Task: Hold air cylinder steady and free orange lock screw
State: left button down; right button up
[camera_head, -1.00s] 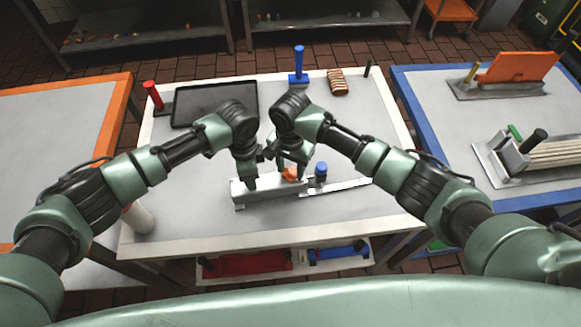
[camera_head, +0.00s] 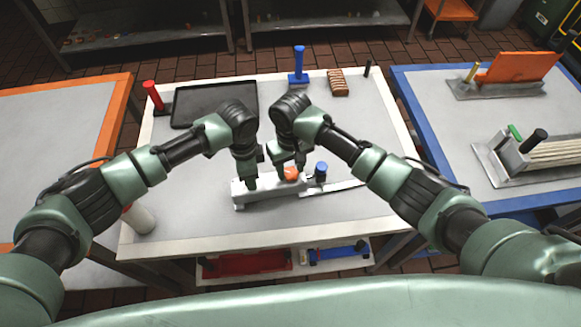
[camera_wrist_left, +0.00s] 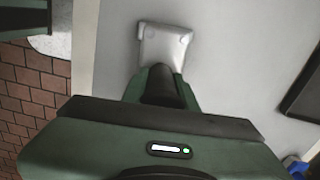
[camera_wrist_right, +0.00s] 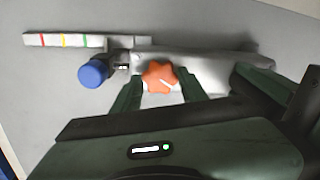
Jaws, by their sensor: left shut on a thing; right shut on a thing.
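The silver air cylinder (camera_head: 268,191) lies on the white-edged table, and its end shows in the left wrist view (camera_wrist_left: 163,46). My left gripper (camera_head: 250,183) is shut on the left part of its body. The orange lock screw (camera_head: 291,173) sits on top of the cylinder's right part. My right gripper (camera_head: 290,166) is shut on this screw from above. In the right wrist view the star-shaped orange screw (camera_wrist_right: 160,76) shows between the two fingers. Whether it has loosened cannot be told.
A blue knob (camera_head: 320,170) and a flat bar with coloured marks (camera_wrist_right: 75,41) extend from the cylinder's right end. A black tray (camera_head: 214,103), a blue-handled tool (camera_head: 299,68) and a brown block (camera_head: 338,83) stand at the back. A white roll (camera_head: 139,217) stands at front left.

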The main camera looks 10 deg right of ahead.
jog(key=n, duration=0.5)
jog(key=shift+n, duration=0.3)
jog(key=n, duration=0.4)
jog(key=shift+w+r, duration=0.1)
jog(key=n, duration=0.5)
jog(key=shift+a, duration=0.1)
jog(key=shift+n, duration=2)
jog(key=o, duration=1.3)
jog(key=shift+c, duration=0.2)
jog(key=shift+o, duration=0.5)
